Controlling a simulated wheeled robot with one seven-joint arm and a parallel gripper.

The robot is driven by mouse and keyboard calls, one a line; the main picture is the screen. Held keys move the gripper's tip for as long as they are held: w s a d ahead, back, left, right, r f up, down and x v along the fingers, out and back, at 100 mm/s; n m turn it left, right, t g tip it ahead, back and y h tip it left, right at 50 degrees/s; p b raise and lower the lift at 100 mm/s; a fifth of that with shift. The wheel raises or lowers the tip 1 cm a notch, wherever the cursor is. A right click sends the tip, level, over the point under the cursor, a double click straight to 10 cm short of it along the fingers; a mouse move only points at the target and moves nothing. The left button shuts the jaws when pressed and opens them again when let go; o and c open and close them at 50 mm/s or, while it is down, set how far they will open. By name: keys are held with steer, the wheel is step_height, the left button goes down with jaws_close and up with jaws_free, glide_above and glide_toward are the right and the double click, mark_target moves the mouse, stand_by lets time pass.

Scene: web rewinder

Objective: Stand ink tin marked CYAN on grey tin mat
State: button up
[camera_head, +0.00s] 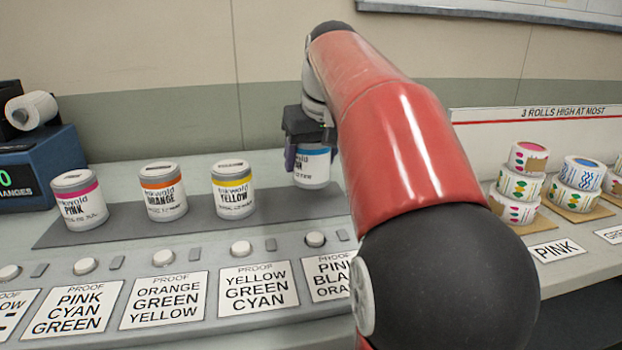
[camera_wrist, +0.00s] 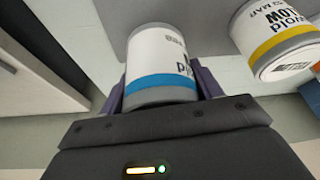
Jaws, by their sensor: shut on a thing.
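The ink tin with the cyan-blue band (camera_head: 313,167) is between the jaws of my gripper (camera_head: 308,148), which is shut on it. Its label is partly covered; only the end of the colour word shows. The blue band also shows on the tin in the wrist view (camera_wrist: 160,82), between the fingers (camera_wrist: 160,95). The tin looks about upright over the right part of the grey tin mat (camera_head: 275,212). I cannot tell whether its base touches the mat.
Tins marked PINK (camera_head: 80,203), ORANGE (camera_head: 162,193) and YELLOW (camera_head: 233,190) stand on the mat, left of the held tin. YELLOW is nearest it, with a gap. Proof cards (camera_head: 258,288) and round buttons line the front. Stacked rolls (camera_head: 518,187) stand right.

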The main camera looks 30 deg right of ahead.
mark_target(311, 174)
steer(key=shift+f+b, duration=0.35)
steer(key=shift+f, duration=1.45)
steer(key=shift+f, duration=0.15)
steer(key=o, duration=1.3)
steer(key=shift+s+r, duration=0.15)
steer(key=shift+r, duration=0.35)
steer(key=p+v, duration=0.2)
steer(key=v, duration=0.9)
steer(key=shift+s+r, duration=0.1)
steer(key=shift+s, duration=0.05)
